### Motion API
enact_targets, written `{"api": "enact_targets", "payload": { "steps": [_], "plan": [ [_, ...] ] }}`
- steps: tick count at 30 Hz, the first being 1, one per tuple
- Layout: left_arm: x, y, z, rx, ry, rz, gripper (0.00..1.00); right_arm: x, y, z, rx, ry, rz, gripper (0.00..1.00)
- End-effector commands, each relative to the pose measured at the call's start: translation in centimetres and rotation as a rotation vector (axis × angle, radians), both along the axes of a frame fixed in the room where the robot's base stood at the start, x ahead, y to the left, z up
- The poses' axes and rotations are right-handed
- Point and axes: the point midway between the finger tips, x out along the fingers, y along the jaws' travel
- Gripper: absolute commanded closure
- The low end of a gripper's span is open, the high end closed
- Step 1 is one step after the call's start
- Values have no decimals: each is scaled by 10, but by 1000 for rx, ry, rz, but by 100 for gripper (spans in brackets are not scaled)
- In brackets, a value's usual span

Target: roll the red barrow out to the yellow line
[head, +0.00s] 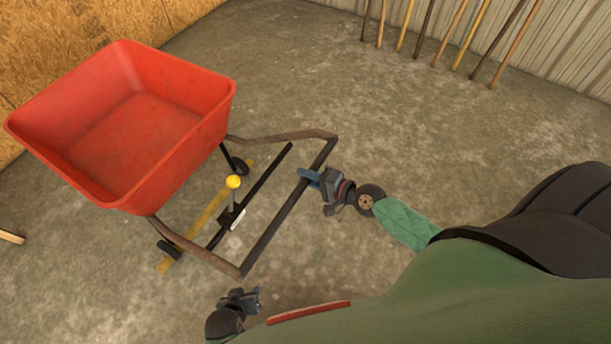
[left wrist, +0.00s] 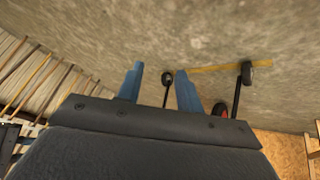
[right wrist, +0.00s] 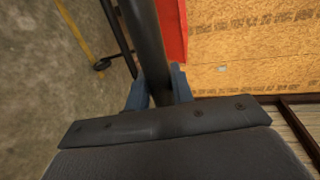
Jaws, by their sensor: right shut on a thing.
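The red barrow (head: 150,120) stands upright at the left in the head view, with a brown and black tube handle frame (head: 270,232). My right gripper (head: 312,178) is shut on the handle's cross bar; the right wrist view shows the bar (right wrist: 147,45) between its fingers. A yellow line (head: 205,220) on the floor runs beneath the frame, beside two small dark wheels (head: 168,249). A lever with a yellow knob (head: 233,182) rises from a black bar inside the frame. My left gripper (head: 256,299) is open and empty, apart from the handle near the bottom edge.
Several long wooden poles (head: 460,35) lean against the corrugated wall (head: 575,45) at the back right. A board wall (head: 50,40) is behind the barrow. A piece of wood (head: 12,237) lies at the left edge. The concrete floor right of the handle is clear.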

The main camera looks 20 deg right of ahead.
Motion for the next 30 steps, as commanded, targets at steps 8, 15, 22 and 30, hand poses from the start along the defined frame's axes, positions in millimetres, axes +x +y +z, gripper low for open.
{"api": "enact_targets", "payload": {
  "steps": [8,15,22,30],
  "plan": [
    [-1,0,0,0,2,-1,64,0,0,-1,0,2,0,57],
    [-1,0,0,0,2,-1,64,0,0,-1,-1,1,0,57],
    [1,0,-6,-4,-15,4,64,-10,-7,0,-1,2,1,57],
    [-3,0,-54,-5,-41,18,64,-38,-27,6,-2,2,1,57]
  ]
}}
